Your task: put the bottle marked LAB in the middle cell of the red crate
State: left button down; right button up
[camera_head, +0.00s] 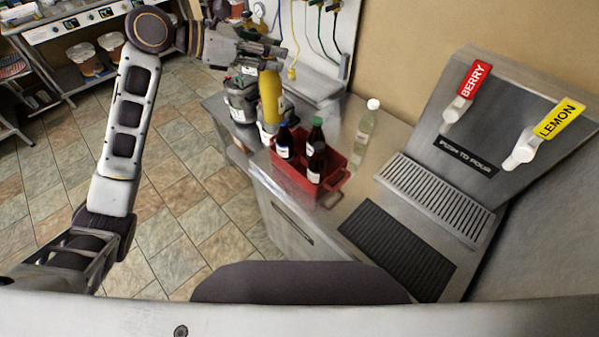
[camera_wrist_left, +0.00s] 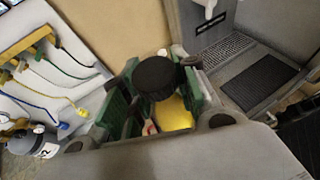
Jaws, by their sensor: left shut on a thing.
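My left gripper (camera_head: 262,66) is shut on a yellow bottle (camera_head: 270,98) and holds it upright behind and to the left of the red crate. In the left wrist view, its black cap (camera_wrist_left: 155,77) and yellow body (camera_wrist_left: 172,115) show between the green-padded fingers (camera_wrist_left: 158,100). The lettering on this bottle is too small to read. My right gripper is not in view.
A pale clear bottle (camera_head: 365,130) with a white cap stands right of the crate. Grey canisters (camera_head: 240,100) stand at the counter's back left. The drink dispenser (camera_head: 490,130) with its drip grate (camera_head: 440,195) and a black mat (camera_head: 397,252) are at the right.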

pick_arm(q)
jog(key=w+d+f+b, duration=0.1)
jog(key=d+f+b, duration=0.4)
jog(key=d+f, duration=0.2)
jog(key=shift+f, duration=0.4)
dwell(0.5)
notch_tip(320, 180, down, 14)
dwell(0.7)
jog(key=shift+f, duration=0.1)
jog(key=shift+f, duration=1.85)
jog(key=c, duration=1.1)
grip_release()
jog(key=shift+f, duration=0.15)
